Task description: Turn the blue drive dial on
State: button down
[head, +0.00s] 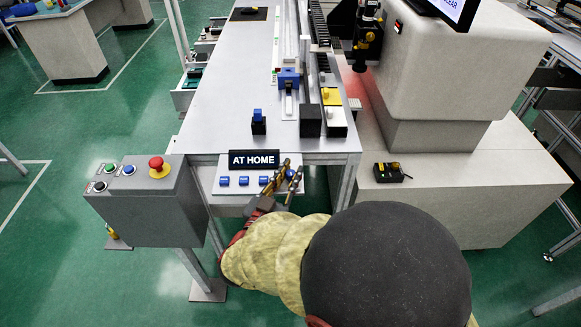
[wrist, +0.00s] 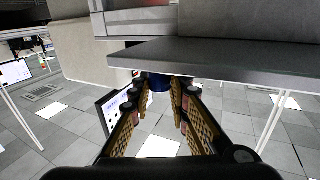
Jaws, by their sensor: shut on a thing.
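A row of blue dials (head: 243,180) sits on a pale panel below a black "AT HOME" sign (head: 253,160). The rightmost blue dial (head: 289,174) is at the right end of this row. My gripper (head: 291,170) reaches up to it from below, with one finger on each side. In the wrist view the blue dial (wrist: 158,82) shows between the tips of my gripper (wrist: 160,92), under the table's edge. My gripper is shut on this dial, and the fingers partly hide it. The dial's marking cannot be read.
A grey box with a red mushroom button (head: 159,167) and several small buttons stands left of the panel. The grey tabletop (head: 215,110) overhangs just above my gripper. A black box with small knobs (head: 392,173) lies on the pale machine base at right.

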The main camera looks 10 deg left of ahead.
jog(key=shift+r+m+g+h+p, duration=0.15)
jog(key=shift+m+g+h+p, duration=0.25)
jog(key=shift+m+h+p, duration=0.8)
jog(key=shift+h+b, duration=0.35)
jog(key=shift+h, duration=0.05)
jog(key=c, duration=1.7)
grip_release()
jog(key=shift+o, duration=0.2)
jog(key=v, duration=1.2)
